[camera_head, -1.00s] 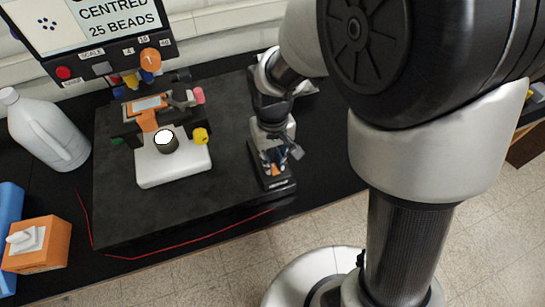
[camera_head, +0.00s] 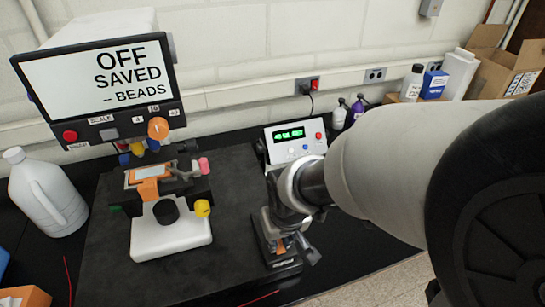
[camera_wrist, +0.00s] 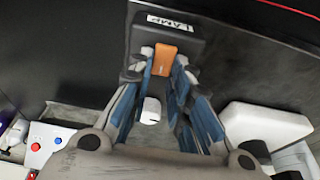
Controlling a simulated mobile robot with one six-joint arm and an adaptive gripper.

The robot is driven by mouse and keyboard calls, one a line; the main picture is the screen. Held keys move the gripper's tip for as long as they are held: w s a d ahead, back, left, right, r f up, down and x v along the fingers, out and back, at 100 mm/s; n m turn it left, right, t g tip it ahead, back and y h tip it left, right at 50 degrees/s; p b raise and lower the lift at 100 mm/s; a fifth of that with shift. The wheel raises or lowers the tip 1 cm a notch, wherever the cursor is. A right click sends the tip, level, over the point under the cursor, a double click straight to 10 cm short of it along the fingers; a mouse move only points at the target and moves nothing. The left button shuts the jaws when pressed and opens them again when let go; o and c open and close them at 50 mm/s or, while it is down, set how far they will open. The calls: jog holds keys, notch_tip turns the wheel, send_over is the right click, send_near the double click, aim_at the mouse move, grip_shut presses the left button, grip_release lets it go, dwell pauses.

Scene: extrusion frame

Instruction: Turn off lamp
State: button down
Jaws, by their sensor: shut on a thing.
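The lamp switch box, black with a white "LAMP" label (camera_wrist: 167,20), is at the top middle of the wrist view. Its orange switch (camera_wrist: 165,60) shows between the fingertips of my gripper (camera_wrist: 164,66). My gripper is shut on this orange switch, with blue-padded fingers on both sides. In the head view my gripper (camera_head: 284,241) points down over the box, right of the microscope. The white microscope base (camera_head: 172,240) has a dark, unlit round lamp opening (camera_head: 166,211). The monitor (camera_head: 103,80) reads "OFF SAVED -- BEADS".
A white jug (camera_head: 46,192) stands left of the black mat (camera_head: 110,255). A control box with a green display (camera_head: 297,140) stands behind my gripper. Bottles (camera_head: 412,83) and cardboard boxes (camera_head: 500,65) stand at the back right. An orange box (camera_head: 25,297) is at the lower left.

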jog(key=c, duration=1.5)
grip_release()
jog(key=v, duration=1.2)
jog(key=shift+d, duration=0.1)
